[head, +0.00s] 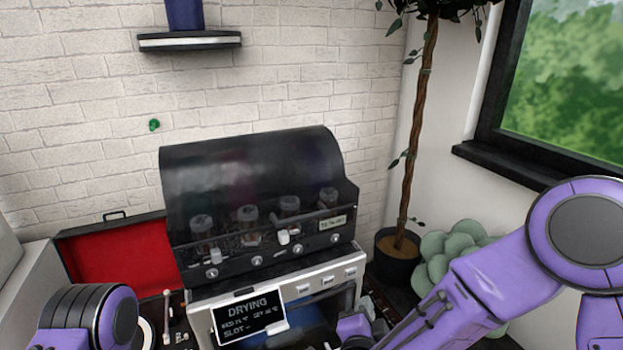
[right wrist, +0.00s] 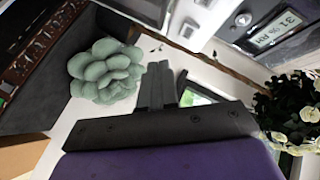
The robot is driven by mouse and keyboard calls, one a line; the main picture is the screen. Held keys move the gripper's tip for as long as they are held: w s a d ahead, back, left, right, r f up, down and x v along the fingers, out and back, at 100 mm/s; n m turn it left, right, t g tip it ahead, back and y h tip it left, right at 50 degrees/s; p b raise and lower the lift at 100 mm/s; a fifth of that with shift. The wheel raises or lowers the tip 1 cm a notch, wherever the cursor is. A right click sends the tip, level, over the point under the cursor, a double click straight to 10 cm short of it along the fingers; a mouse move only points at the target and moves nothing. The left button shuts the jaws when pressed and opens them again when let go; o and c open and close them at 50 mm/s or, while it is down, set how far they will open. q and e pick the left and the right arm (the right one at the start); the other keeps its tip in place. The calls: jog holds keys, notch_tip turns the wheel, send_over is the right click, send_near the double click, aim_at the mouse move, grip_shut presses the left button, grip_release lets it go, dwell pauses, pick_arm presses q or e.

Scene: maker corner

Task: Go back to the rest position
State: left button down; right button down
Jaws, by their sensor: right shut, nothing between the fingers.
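My right arm, purple and grey, comes in from the right in the head view and reaches down to the bottom edge, in front of the machine. Its gripper is mostly cut off or hidden there. In the right wrist view the two dark fingers of my right gripper (right wrist: 159,70) are together, with nothing between them. A purple joint of my left arm shows at the lower left of the head view. My left gripper is not visible.
A black-hooded machine (head: 255,180) carries a sign reading "DRYING" (head: 249,314). An open red-lined case (head: 120,258) lies left of it. A potted tree (head: 397,258) and a green succulent (head: 455,245) stand to the right; the succulent also shows in the right wrist view (right wrist: 106,71).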

jog(key=s+d+f+n+g+y, duration=0.1)
jog(key=s+d+f+n+g, duration=0.25)
jog(key=f, duration=0.55)
jog(key=s+d+f+n+g+y, duration=0.25)
jog(key=s+f, duration=0.25)
jog(key=f, duration=0.5)
jog(key=s+d+f+g, duration=0.1)
jog(key=s+d+f, duration=0.2)
jog(key=s, duration=0.3)
jog(key=s+d+f+n+g+h, duration=0.1)
jog(key=s+d+f+g, duration=0.1)
jog(key=s, duration=0.4)
jog(key=s+d+f+n+g+h, duration=0.1)
jog(key=s+d+f+g, duration=0.1)
jog(key=s+d+f, duration=0.2)
jog(key=shift+s+d+f, duration=0.2)
jog(key=shift+s+d, duration=0.65)
jog(key=shift+s, duration=0.25)
